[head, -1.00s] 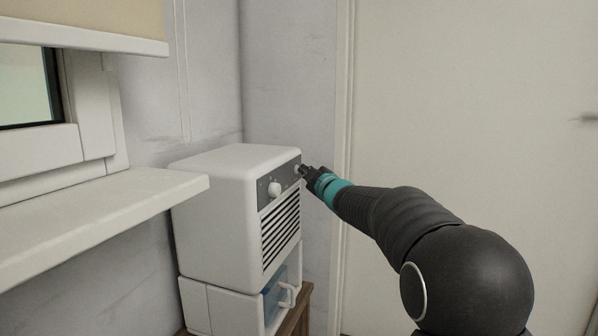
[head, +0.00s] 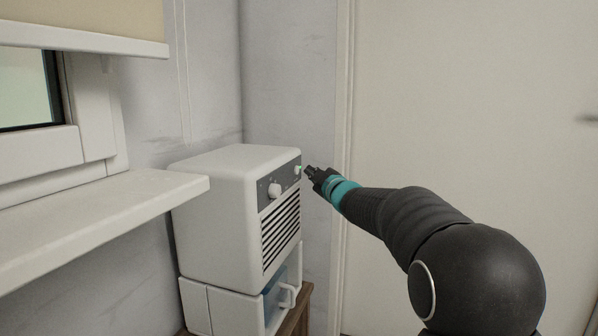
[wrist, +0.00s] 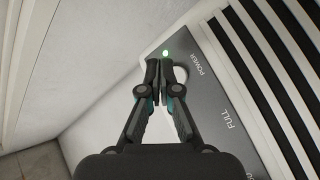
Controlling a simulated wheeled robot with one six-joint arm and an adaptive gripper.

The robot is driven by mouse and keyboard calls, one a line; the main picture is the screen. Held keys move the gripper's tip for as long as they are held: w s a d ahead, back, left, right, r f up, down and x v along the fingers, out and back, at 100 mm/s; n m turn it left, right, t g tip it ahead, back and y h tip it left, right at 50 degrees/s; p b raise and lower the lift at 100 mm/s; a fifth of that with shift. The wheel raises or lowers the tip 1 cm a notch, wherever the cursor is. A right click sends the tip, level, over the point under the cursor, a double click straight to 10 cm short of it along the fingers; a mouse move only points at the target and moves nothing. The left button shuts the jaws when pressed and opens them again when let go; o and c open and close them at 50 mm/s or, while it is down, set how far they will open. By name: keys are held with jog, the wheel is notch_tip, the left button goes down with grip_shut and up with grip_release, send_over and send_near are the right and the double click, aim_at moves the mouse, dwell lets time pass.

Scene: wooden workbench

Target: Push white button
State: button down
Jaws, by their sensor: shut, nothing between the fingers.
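The white button (head: 297,170) sits at the right end of the dark control panel (head: 270,186) on the white appliance (head: 222,210). In the wrist view the button (wrist: 182,73) shows beside the "POWER" label, partly hidden by a finger. A small green light (wrist: 166,53) glows on the panel near it. My gripper (head: 307,171) is shut and empty, a small gap to the right of the button in the head view. In the wrist view the closed fingertips (wrist: 159,66) overlap the panel near the button and light.
A white-handled unit with a blue front (head: 276,297) is below the appliance. A window sill (head: 100,215) juts in at left. Free space lies before the door (head: 460,110).

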jog(key=shift+s+d+p, duration=0.2)
jog(key=shift+s+d, duration=0.1)
jog(key=shift+d, duration=0.5)
jog(key=shift+s+d+p, duration=0.15)
jog(key=shift+s+d, duration=0.2)
jog(key=shift+d, duration=0.5)
jog(key=shift+s+d+p, duration=0.2)
jog(key=shift+s+d, duration=0.1)
jog(key=shift+d, duration=0.5)
